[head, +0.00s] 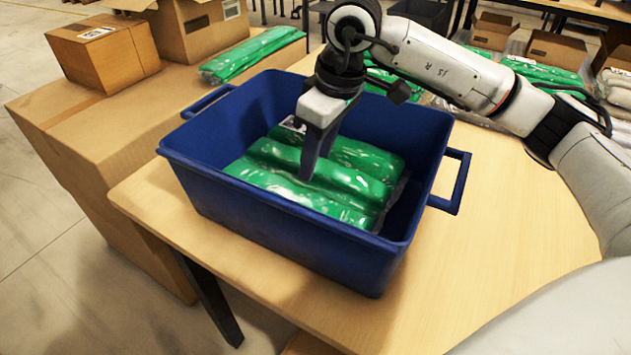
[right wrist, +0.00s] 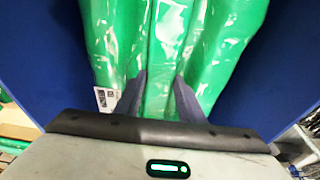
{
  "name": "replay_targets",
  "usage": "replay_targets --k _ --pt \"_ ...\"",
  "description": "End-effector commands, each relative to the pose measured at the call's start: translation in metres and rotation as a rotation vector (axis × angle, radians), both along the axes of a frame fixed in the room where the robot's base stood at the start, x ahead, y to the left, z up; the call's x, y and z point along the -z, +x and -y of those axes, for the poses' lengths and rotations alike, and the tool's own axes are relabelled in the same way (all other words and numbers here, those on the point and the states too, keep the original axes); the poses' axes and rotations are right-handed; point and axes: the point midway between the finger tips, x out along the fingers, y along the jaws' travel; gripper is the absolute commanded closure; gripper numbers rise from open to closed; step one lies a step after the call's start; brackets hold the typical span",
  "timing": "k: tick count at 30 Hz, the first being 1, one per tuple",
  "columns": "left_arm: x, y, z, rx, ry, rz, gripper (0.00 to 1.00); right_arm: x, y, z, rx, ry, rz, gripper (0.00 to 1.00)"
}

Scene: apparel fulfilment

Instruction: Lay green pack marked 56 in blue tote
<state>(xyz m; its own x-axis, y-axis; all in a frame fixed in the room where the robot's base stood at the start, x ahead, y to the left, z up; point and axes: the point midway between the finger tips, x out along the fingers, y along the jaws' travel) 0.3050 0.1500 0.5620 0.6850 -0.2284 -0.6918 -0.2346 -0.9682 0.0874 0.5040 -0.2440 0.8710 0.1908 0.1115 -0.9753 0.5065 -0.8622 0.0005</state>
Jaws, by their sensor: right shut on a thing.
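The blue tote (head: 270,235) stands on the wooden table, and several shiny green packs lie side by side in it. My right gripper (head: 310,172) reaches down into the tote and is shut on the middle green pack (head: 345,178). In the right wrist view the fingers of my right gripper (right wrist: 160,95) sit on both sides of a raised green pack (right wrist: 166,50), with green packs to its left and right. A white label shows at the lower left there. No number 56 can be read. My left gripper is not in view.
A green pack (head: 250,55) lies on a big cardboard box (head: 85,125) at left, beside smaller boxes (head: 105,55). More green packs (head: 540,72) and open cartons lie at the back right. The table right of the tote (head: 475,240) is clear.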

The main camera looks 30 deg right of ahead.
Motion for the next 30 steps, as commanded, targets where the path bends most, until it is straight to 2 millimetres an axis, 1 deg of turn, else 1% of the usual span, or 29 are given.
replay_targets --k 1,5,12,19,23,24,27,30 --pt "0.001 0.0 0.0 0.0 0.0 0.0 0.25 0.006 0.0 0.0 0.0 0.001 0.0 1.0" --pt "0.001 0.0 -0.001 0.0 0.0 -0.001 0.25 0.014 0.0 0.0 0.0 0.001 0.001 1.0" --pt "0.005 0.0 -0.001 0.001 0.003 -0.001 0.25 0.045 0.0 0.0 0.0 0.001 0.001 1.0" --pt "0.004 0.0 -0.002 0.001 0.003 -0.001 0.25 0.046 0.0 0.0 -0.001 0.0 0.003 1.0" --pt "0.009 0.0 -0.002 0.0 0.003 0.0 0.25 0.051 0.0 0.0 -0.001 0.0 0.003 1.0" --pt "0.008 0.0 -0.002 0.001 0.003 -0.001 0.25 0.05 0.0 0.0 0.0 0.001 0.002 0.61" --pt "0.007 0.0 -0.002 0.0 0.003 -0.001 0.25 0.049 0.0 0.0 0.0 0.001 0.002 0.46" --pt "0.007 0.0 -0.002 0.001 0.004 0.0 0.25 0.049 0.0 0.0 0.0 0.001 0.002 0.46"
